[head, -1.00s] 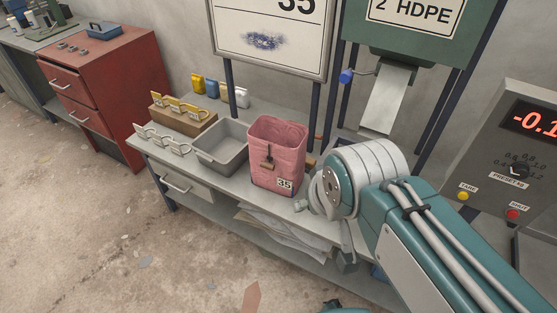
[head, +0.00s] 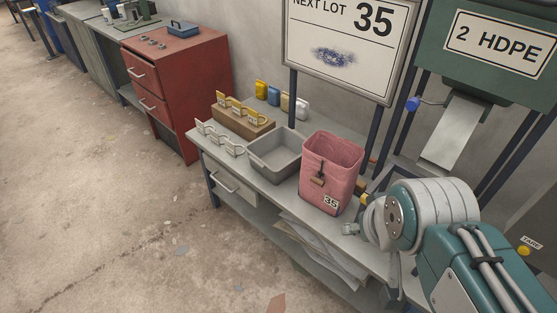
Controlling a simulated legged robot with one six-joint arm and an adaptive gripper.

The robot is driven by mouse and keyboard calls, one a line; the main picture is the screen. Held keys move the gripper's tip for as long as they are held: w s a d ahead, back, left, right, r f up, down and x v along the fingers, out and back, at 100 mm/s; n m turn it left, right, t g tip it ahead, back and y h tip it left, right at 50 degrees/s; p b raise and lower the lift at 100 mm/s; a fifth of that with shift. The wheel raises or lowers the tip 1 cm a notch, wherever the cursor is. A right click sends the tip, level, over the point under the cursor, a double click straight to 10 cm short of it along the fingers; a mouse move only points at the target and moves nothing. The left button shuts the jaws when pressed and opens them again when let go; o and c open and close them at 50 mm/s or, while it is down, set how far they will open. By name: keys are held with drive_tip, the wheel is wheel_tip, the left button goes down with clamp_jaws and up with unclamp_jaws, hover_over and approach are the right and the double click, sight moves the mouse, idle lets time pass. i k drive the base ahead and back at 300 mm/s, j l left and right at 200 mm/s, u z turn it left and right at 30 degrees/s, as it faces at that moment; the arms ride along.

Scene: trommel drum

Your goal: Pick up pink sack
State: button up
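The pink sack (head: 328,178) stands upright and open-topped on the grey workbench, with a "35" label low on its front and a small brown tag hanging on its side. My arm comes in from the lower right, and its rounded wrist is just right of the sack. Part of what looks like my gripper (head: 352,229) shows low beside the sack's right side. Its fingers are mostly hidden behind the wrist, so I cannot tell whether it is open or touches the sack.
A grey bin (head: 272,160) sits directly left of the sack. Further left are a wooden block with yellow tags (head: 241,120) and white tags (head: 219,139). A sign board (head: 345,50) and a green dispenser (head: 490,60) stand behind.

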sight(343, 159)
drive_tip(key=z, duration=0.5)
drive_tip(key=i+j+z, duration=0.1)
drive_tip(key=j+z, duration=0.25)
drive_tip(key=i+j+z, duration=0.1)
drive_tip(key=z, duration=0.2)
drive_tip(key=j+z, duration=0.35)
drive_tip(key=j, duration=0.45)
drive_tip(key=i+j, duration=0.15)
drive_tip(key=j, duration=0.7)
drive_tip(key=i, duration=0.05)
